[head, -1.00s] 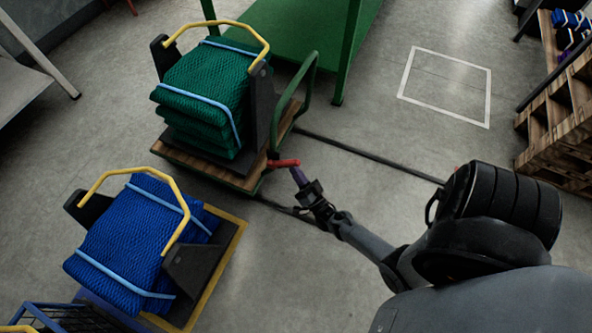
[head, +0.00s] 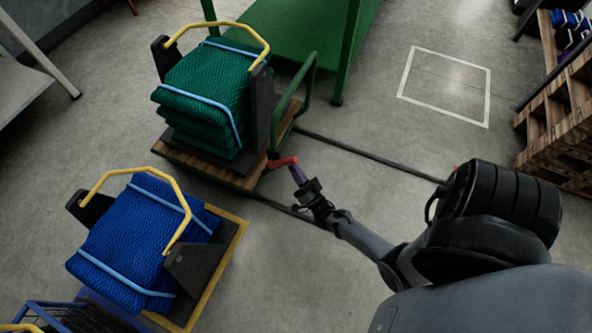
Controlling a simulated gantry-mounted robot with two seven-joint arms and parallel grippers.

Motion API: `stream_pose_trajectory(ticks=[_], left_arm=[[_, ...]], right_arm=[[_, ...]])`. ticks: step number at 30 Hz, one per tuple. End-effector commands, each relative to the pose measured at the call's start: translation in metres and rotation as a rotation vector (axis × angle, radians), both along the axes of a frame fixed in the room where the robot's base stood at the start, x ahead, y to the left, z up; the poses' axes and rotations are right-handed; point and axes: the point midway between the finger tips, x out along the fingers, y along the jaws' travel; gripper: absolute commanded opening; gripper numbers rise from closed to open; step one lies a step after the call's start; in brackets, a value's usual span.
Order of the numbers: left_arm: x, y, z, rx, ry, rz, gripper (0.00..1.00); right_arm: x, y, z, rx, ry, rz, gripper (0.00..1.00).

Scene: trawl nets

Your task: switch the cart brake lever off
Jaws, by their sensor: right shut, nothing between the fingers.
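The red brake lever (head: 282,162) sticks out from the near right corner of the cart (head: 200,165), a wooden deck with a green frame and green push handle. The cart carries a stack of folded green net (head: 205,95) with blue straps in a black holder with a yellow handle. My left gripper is not in view.
A blue net stack (head: 135,235) on a yellow-edged base stands at the lower left. A green table (head: 300,35) is behind the cart. A dark strip (head: 370,161) crosses the floor. A white outlined square (head: 445,85) lies empty. Wooden pallets (head: 560,130) stand at the right.

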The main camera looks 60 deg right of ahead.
Motion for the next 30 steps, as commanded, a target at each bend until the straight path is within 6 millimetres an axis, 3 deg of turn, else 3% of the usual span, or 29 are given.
stream_pose_trajectory(ticks=[30], left_arm=[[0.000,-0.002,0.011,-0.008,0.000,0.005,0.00]], right_arm=[[0.004,0.000,0.012,0.000,-0.001,0.000,0.00]])
